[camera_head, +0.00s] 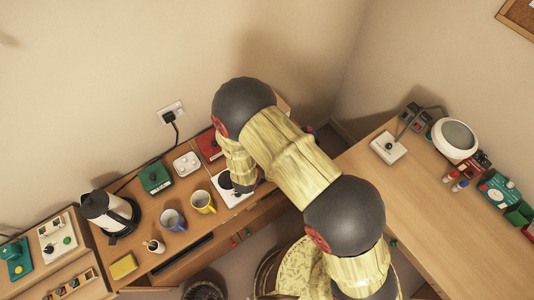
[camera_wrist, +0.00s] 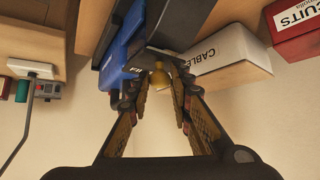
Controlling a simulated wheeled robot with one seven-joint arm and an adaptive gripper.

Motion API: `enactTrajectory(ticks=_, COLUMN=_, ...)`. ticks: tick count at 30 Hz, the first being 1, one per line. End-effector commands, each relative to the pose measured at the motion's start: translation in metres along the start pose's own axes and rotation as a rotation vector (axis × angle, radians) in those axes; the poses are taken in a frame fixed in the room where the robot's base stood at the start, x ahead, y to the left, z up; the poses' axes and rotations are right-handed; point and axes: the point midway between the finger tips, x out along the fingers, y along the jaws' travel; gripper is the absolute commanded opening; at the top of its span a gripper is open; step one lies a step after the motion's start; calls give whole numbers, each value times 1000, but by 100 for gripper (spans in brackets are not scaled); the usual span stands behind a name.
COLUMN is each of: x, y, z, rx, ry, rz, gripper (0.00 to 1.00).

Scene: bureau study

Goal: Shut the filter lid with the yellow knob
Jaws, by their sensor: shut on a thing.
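In the wrist view a yellow knob (camera_wrist: 161,76) sits between the fingertips of my gripper (camera_wrist: 162,84), which is shut on it. The knob is beside a blue and dark grey unit (camera_wrist: 121,42) with a partly hidden label starting "FI". A dark grey panel (camera_wrist: 178,20) stretches behind the knob. I cannot tell how far open the lid is, since the fingers cover part of it. In the head view my arm hides the gripper, the knob and the filter unit.
Beside the unit in the wrist view are a white box (camera_wrist: 228,58) marked "CABLE" and a red box (camera_wrist: 296,28). In the head view a desk holds a kettle (camera_head: 108,213), a blue mug (camera_head: 172,219) and a yellow mug (camera_head: 202,201). The right desk (camera_head: 440,216) has much bare surface.

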Motion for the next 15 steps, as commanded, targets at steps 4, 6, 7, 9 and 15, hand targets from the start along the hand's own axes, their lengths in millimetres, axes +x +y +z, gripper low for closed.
enactTrajectory(ticks=4, x=1, y=3, z=4, rx=-6, ry=-3, rz=5, gripper=0)
enactTrajectory(ticks=6, x=1, y=3, z=4, rx=-6, ry=-3, rz=5, gripper=0)
enactTrajectory(ticks=7, x=1, y=3, z=4, rx=-6, ry=-3, rz=5, gripper=0)
enactTrajectory(ticks=9, x=1, y=3, z=4, rx=-7, ry=-3, rz=6, gripper=0)
enactTrajectory(ticks=15, x=1, y=3, z=5, rx=-7, ry=-4, rz=6, gripper=28)
